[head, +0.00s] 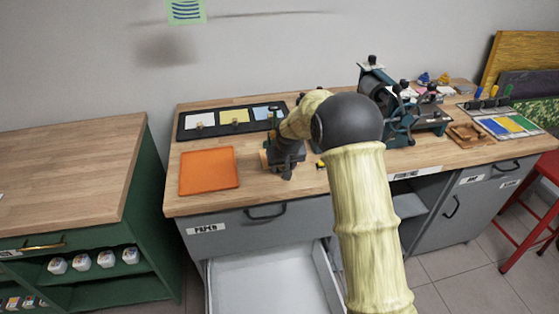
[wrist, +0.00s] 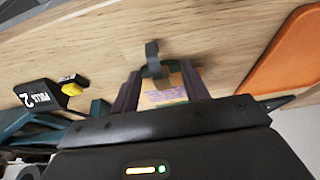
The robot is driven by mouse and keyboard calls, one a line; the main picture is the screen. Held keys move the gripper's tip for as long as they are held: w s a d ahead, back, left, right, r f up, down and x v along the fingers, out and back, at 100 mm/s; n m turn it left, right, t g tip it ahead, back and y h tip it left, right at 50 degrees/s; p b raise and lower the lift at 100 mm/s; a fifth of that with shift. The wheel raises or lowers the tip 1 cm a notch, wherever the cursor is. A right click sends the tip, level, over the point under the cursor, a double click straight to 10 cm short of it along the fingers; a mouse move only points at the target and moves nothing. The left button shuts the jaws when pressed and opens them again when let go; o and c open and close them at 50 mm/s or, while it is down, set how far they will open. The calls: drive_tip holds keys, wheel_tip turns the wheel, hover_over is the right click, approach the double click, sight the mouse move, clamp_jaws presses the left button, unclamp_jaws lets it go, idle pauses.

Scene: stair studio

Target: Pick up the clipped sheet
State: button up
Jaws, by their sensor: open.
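In the head view my gripper (head: 283,165) is low over the worktop, right of the orange mat. A tan edge (head: 264,160) shows beside it, perhaps the sheet; the rest is hidden behind the gripper.
The orange mat (head: 209,171) lies left on the wooden worktop (head: 300,190). A black tray (head: 183,131) with white, yellow and blue sheets is behind. A teal press (head: 398,128) stands right. A drawer (head: 268,285) is open below.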

clamp_jaws()
drive_tip(key=shift+r, duration=1.65)
drive_tip(key=shift+s+r, duration=0.15)
drive_tip(key=shift+s, duration=0.1)
drive_tip(key=s+d+b, duration=0.1)
drive_tip(key=s, duration=0.7)
drive_tip(key=s+d+b, duration=0.2)
drive_tip(key=s, duration=0.7)
drive_tip(key=shift+d, duration=0.25)
